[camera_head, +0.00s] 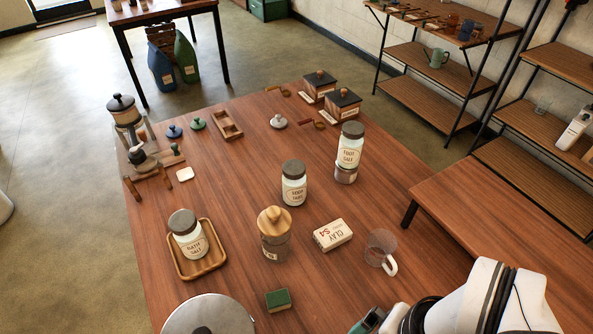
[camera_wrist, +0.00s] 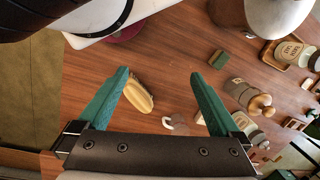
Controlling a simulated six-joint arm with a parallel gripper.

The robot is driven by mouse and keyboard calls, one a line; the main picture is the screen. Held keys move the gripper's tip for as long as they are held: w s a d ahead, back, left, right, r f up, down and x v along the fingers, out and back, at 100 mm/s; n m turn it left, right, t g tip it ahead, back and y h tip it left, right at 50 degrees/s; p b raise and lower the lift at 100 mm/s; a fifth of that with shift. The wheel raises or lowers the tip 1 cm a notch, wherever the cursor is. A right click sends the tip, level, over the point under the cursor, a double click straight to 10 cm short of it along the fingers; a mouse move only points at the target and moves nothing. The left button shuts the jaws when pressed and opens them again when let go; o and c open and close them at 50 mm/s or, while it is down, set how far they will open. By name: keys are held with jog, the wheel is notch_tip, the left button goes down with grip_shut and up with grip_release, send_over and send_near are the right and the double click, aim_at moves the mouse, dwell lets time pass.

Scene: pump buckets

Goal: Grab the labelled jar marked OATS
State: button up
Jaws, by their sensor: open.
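No label reading OATS can be made out. A glass jar with a knobbed wooden lid (camera_head: 274,235) stands upright at the table's front middle; its small label is turned down and not legible. It also shows in the wrist view right of my gripper (camera_wrist: 258,100). A bath salt jar (camera_head: 187,236) sits on a wooden tray (camera_head: 212,263). Another dark-lidded labelled jar (camera_head: 293,183) stands behind the wooden-lidded jar. A foot salt jar (camera_head: 350,147) is at the right, above a second jar (camera_head: 346,173). My gripper (camera_wrist: 160,75) is open and empty, apart from the jars.
A clay box (camera_head: 333,234), a clear mug with white handle (camera_head: 381,250), a green sponge (camera_head: 278,299) and a round metal lid (camera_head: 209,316) lie near the jars. A yellowish object (camera_wrist: 138,96) shows between my fingers, below them. Small boxes (camera_head: 342,103) stand at the back.

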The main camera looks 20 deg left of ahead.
jog(key=w+a+n+g+h, duration=0.1)
jog(key=w+a+n+h, duration=0.1)
jog(key=w+n+h, duration=0.75)
jog(key=n+t+y, duration=0.1)
jog(key=n+t, duration=1.2)
jog(key=n, duration=1.4)
send_near(276, 228)
jog(key=shift+m, duration=0.25)
jog(key=w+d+f, duration=0.1)
jog(key=w+f, duration=0.1)
jog(key=w, duration=0.1)
jog(key=w+d+f, duration=0.1)
jog(key=w+f, duration=0.2)
jog(key=w+d+f, duration=0.1)
jog(key=w+f, duration=0.1)
jog(key=w, duration=0.2)
jog(key=shift+d+f, duration=0.3)
jog(key=shift+d, duration=0.05)
jog(key=c, duration=1.4)
jog(key=shift+r, duration=0.1)
